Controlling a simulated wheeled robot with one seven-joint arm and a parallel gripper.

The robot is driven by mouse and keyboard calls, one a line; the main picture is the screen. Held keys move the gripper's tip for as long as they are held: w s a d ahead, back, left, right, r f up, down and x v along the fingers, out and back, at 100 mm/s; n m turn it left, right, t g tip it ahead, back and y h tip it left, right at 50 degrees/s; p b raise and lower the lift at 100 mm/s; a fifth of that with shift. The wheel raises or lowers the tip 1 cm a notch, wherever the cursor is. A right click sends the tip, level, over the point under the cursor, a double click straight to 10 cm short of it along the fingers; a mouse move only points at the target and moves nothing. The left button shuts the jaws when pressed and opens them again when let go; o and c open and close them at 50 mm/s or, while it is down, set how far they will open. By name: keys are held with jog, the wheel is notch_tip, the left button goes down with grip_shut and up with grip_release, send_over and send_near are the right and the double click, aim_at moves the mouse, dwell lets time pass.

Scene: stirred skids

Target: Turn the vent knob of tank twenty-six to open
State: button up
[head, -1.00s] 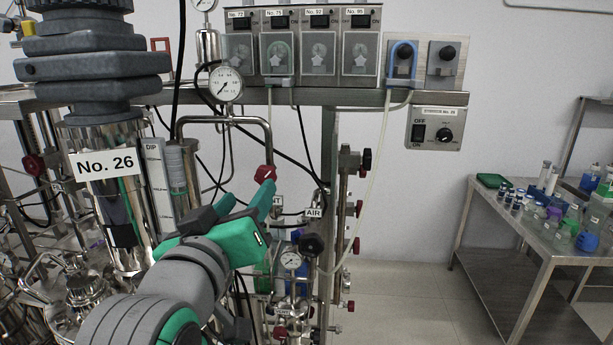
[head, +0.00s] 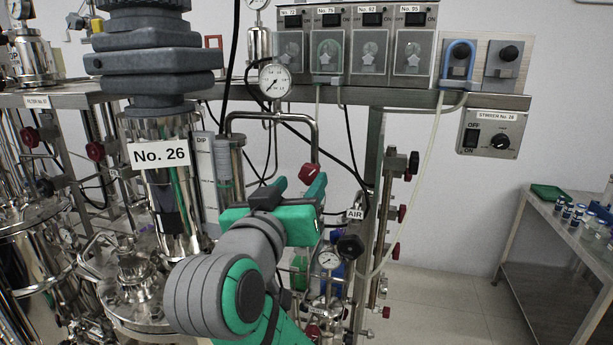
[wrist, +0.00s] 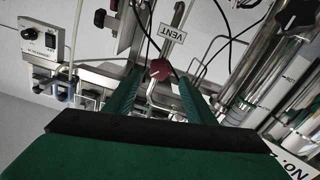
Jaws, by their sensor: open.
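The red vent knob (head: 309,173) sits on the bent steel pipe beside tank No. 26, whose label (head: 160,153) is on the shiny column at left. In the wrist view the red knob (wrist: 159,69) shows beside a VENT label (wrist: 173,33), seen upside down. A pale line marks its face. My gripper (head: 300,184) is open just in front of the knob. In the wrist view the green fingers of my gripper (wrist: 159,80) flank the knob, one on each side. I cannot tell whether they touch it. The VENT label is hidden in the head view.
A pressure gauge (head: 274,81) stands above the pipe. The black AIR knob (head: 350,246) is to the right and lower. A stirrer box (head: 493,134) and a pump row (head: 363,47) are on the upper rail. A steel side table (head: 560,232) is at far right, with clear floor before it.

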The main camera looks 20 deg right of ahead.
aim_at(307, 174)
jog(key=shift+x, duration=2.35)
jog(key=c, duration=1)
